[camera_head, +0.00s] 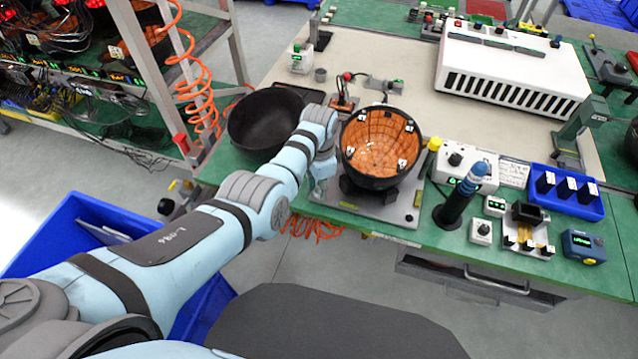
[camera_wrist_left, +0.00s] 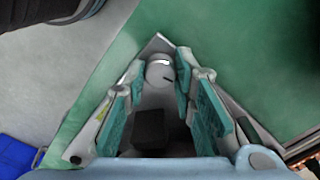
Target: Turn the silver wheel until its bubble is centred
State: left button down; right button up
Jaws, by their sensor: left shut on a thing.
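The silver wheel (camera_wrist_left: 159,73) is a small round metal knob with a dark line on it, near the corner of a grey plate. My left gripper (camera_wrist_left: 160,70) is shut on it, with one teal finger on each side. In the head view my left gripper (camera_head: 320,188) points down at the left front part of the grey base plate (camera_head: 345,208) and hides the wheel. A dark bowl with an orange, tiled inside (camera_head: 380,145) stands on this plate. I cannot make out a bubble in either view. My right gripper is not in view.
A black bowl (camera_head: 262,122) stands close to the left arm. To the right of the plate are a dark blue-topped cylinder (camera_head: 458,208), small boxes and a blue tray (camera_head: 566,193). A blue bin (camera_head: 95,255) is on the floor at the left.

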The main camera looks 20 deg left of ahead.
pick_arm(q)
jog(key=n+p, duration=0.1)
jog(key=n, duration=0.4)
jog(key=shift+r, duration=0.1)
jog(key=n, duration=0.6)
jog(key=shift+n+p, duration=0.3)
jog(key=shift+n, duration=0.1)
jog(key=c, duration=1.3)
grip_release()
jog(key=shift+c, duration=0.2)
notch_tip(320, 180, up, 12)
